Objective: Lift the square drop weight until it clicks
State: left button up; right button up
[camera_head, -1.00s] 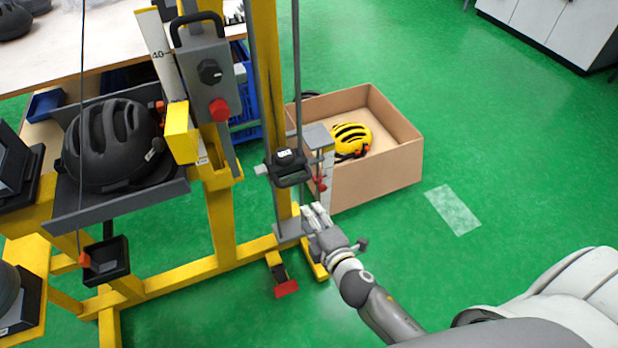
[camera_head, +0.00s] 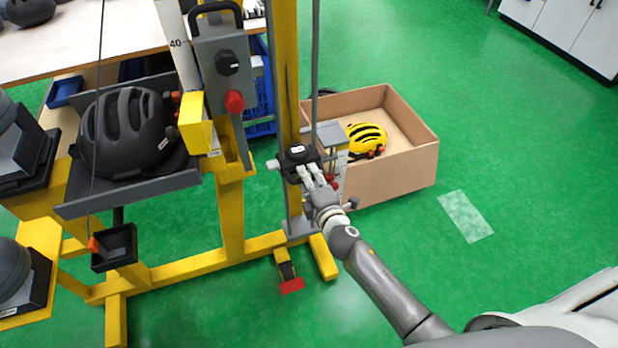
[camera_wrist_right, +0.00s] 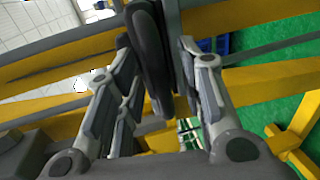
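The square drop weight is a dark block with a white label (camera_head: 297,151) and sits low on the vertical guide rod in the head view. My right gripper (camera_head: 311,174) is at its front, with the fingers covering the handle. In the right wrist view a dark handle bar (camera_wrist_right: 151,60) lies between the two fingers of my right gripper (camera_wrist_right: 160,75). The fingers are spread, with a visible gap on the right side of the bar. Contact on the left side cannot be told. My left gripper is not in view.
A yellow frame (camera_head: 232,215) carries a grey control box with a red button (camera_head: 234,102). A black helmet (camera_head: 125,130) rests on a grey tray at left. A cardboard box (camera_head: 400,178) with a yellow helmet (camera_head: 366,139) stands right behind the rod.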

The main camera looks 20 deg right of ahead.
jog(key=shift+w, duration=0.25)
grip_shut()
